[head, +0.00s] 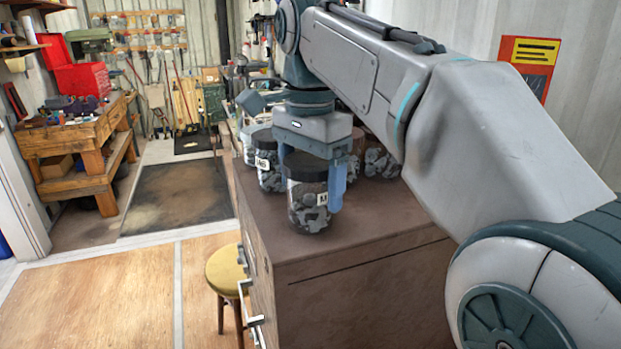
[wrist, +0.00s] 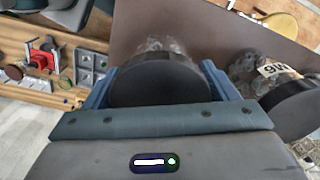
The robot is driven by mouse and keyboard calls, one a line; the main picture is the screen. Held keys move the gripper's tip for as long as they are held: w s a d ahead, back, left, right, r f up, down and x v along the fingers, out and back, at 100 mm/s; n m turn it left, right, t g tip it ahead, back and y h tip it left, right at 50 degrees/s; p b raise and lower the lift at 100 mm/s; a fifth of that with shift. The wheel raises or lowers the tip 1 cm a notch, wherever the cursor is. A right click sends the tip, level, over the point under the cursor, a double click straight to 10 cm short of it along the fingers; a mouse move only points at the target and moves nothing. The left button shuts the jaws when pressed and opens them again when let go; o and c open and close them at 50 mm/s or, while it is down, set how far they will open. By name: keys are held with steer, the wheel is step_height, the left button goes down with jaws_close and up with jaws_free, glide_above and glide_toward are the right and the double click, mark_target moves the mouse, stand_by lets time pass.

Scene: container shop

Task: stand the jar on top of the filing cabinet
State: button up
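The jar (head: 309,207) is clear with a black lid, dark grey pieces inside and a white label partly turned away. It is upright over the near part of the brown filing cabinet's top (head: 370,222); I cannot tell whether its base touches. My gripper (head: 313,183) points down with its blue fingers on either side of the jar, closed against it. In the wrist view the jar's black lid (wrist: 158,82) fills the space between the fingers, which hide its sides. The cabinet top (wrist: 200,25) shows beyond it.
Another black-lidded, labelled jar (head: 268,163) stands close behind on the left, and more jars (head: 381,161) stand behind on the right. A yellow-topped stool (head: 226,270) is by the cabinet's left side. The cabinet top's front right is clear. A wooden bench (head: 75,140) stands far left.

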steer(key=shift+o, duration=0.5)
steer(key=shift+r, duration=0.1)
step_height(320, 180, up, 10)
steer(key=p, duration=0.4)
steer(key=shift+r, duration=0.15)
steer(key=shift+r+p, duration=0.95)
steer(key=shift+p, duration=0.15)
steer(key=shift+d, duration=0.1)
